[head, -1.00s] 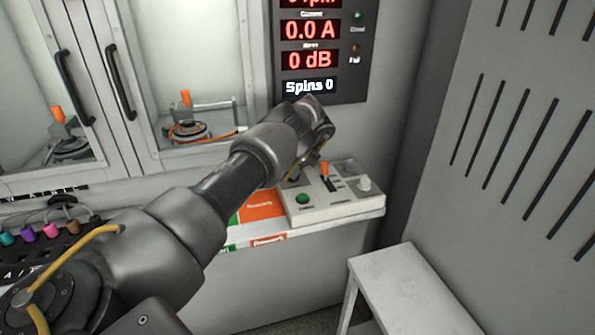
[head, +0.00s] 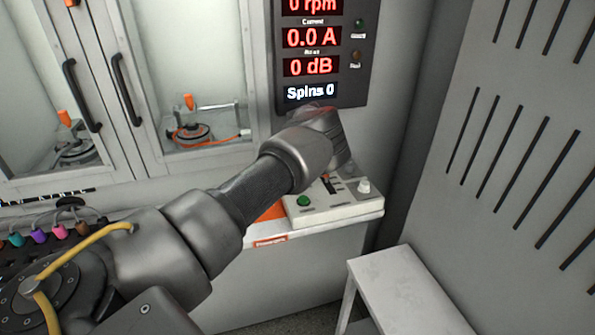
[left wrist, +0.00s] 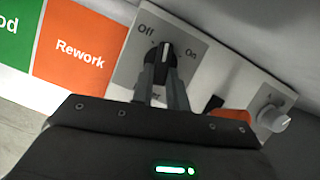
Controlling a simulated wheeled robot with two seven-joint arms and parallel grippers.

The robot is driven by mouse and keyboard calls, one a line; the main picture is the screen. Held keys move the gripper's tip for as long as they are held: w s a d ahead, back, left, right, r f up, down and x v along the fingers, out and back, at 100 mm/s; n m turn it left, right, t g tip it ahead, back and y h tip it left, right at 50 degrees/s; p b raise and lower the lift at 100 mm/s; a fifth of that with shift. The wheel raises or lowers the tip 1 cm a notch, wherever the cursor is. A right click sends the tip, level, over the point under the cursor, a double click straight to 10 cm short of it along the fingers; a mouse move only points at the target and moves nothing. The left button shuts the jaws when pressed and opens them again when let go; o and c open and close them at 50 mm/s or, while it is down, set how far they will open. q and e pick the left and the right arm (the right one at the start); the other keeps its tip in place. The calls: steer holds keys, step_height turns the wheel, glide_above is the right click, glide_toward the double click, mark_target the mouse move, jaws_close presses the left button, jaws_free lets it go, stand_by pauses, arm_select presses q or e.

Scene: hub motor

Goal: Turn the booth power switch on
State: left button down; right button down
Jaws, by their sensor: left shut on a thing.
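The power switch (left wrist: 165,50) is a black rotary knob with a white mark, on a pale control box (head: 335,208). In the left wrist view its mark points between the printed "Off" and "On" labels. My left gripper (left wrist: 162,76) is shut on the knob, one finger on each side. In the head view my left arm's wrist covers the knob and the fingertips. My right gripper is in neither view.
The box also carries a green button (head: 303,201) and a pale dial (head: 364,186). An orange Rework label (left wrist: 80,50) lies beside it. A display (head: 311,66) above reads 0.0 A and Spins 0. A white stool (head: 405,275) stands below right.

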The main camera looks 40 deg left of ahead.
arm_select(q)
steer(key=m, duration=0.2)
steer(key=m+t, duration=0.1)
steer(key=m, duration=0.1)
steer(key=s+m+t+h, duration=0.1)
steer(key=m, duration=0.1)
steer(key=shift+a+p, duration=0.3)
steer(key=shift+a, duration=0.1)
steer(key=m, duration=0.1)
steer(key=m+h, duration=0.1)
steer(key=m, duration=0.2)
steer(key=shift+s+a+m+t+h, duration=0.1)
steer(key=shift+a+m+t+h, duration=0.2)
steer(key=shift+h, duration=0.1)
steer(key=shift+m, duration=0.4)
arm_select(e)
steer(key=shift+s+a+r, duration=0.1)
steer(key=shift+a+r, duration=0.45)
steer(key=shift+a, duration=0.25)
arm_select(q)
steer(key=shift+h, duration=0.3)
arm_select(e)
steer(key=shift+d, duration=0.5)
